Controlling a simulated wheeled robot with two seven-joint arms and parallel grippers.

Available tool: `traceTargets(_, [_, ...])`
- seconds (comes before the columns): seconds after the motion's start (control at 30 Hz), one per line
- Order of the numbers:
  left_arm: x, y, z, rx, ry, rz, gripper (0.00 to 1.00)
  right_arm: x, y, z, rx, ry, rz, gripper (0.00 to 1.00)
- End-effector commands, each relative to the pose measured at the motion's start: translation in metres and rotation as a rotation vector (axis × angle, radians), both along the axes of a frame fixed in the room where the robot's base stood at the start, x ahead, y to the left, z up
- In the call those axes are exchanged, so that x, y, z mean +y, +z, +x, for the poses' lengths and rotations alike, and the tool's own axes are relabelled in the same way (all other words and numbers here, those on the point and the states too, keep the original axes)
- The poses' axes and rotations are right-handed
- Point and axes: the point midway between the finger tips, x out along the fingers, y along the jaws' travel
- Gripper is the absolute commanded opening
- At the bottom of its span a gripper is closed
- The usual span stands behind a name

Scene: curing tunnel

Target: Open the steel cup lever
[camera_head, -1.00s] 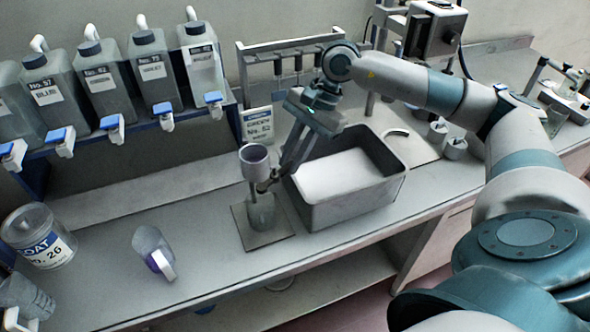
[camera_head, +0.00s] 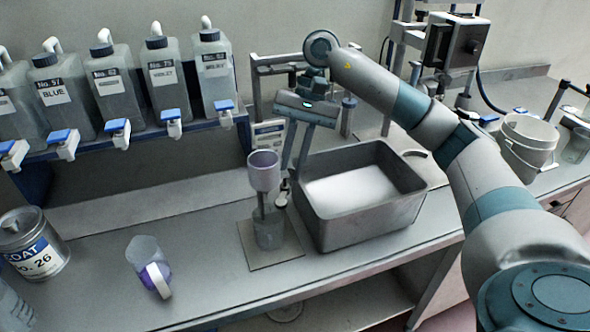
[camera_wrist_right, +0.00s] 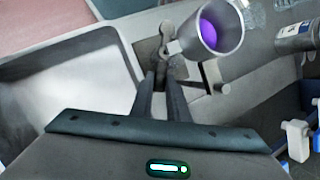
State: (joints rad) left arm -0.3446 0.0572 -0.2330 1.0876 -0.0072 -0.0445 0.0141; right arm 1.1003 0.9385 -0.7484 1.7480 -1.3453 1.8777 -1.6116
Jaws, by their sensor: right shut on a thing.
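In the right wrist view the cup (camera_wrist_right: 222,38) holds purple liquid. The cup's lever (camera_wrist_right: 168,45) sticks out beside it, at my right gripper's fingertips (camera_wrist_right: 165,72). In the head view my right gripper (camera_head: 291,178) reaches down just right of the cup, and the small lever (camera_head: 282,197) shows below its fingertips. The right gripper is shut on the lever, whose exact hold is partly hidden. My left gripper is out of view.
A deep grey tub (camera_head: 328,225) stands close to the right of the plate. Labelled jugs with taps line a shelf (camera_head: 100,140) at the left. A clear jug with purple liquid (camera_head: 150,265) stands in front, and a can (camera_head: 32,245) is farther left. A white bucket (camera_head: 527,143) is right.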

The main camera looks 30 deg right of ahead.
Motion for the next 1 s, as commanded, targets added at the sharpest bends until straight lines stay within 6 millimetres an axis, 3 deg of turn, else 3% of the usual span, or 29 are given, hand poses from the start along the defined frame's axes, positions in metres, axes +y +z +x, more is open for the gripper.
traceTargets(0.43, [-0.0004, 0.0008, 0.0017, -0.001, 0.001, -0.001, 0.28, 0.0002, 0.0014, 0.0012, -0.002, 0.012, 0.000, 0.00])
traceTargets(0.47, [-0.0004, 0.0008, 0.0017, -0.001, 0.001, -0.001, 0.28, 0.0002, 0.0014, 0.0012, -0.002, 0.012, 0.000, 0.22])
traceTargets(0.5, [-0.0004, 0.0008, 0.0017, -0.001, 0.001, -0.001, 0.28, 0.0002, 0.0013, 0.0011, -0.002, 0.012, 0.000, 0.31])
traceTargets(0.53, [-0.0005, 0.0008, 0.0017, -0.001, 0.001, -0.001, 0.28, 0.0002, 0.0012, 0.0011, -0.002, 0.012, 0.000, 0.33])
traceTargets(1.0, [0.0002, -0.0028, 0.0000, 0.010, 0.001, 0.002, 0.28, -0.0022, 0.0057, 0.0022, 0.000, 0.011, 0.000, 0.33])
